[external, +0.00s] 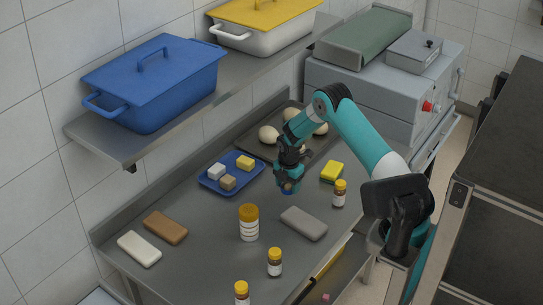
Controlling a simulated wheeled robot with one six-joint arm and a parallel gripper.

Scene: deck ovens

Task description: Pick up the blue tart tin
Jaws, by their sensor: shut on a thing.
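My gripper (289,183) points down over the middle of the steel worktop (205,245), to the right of the blue tray. It is shut on the blue tart tin (289,191), of which only a small bluish part shows at the fingertips. The fingers hide most of the tin. I cannot tell whether the tin touches the worktop or is just above it.
A blue tray (207,185) with small blocks lies left of my gripper. A dark baking tray (262,150) with pale dough balls is behind. A yellow sponge (332,170), brown-capped jar (249,225), small bottle (339,195) and grey block (304,223) stand near. A shelf (110,148) overhangs the back.

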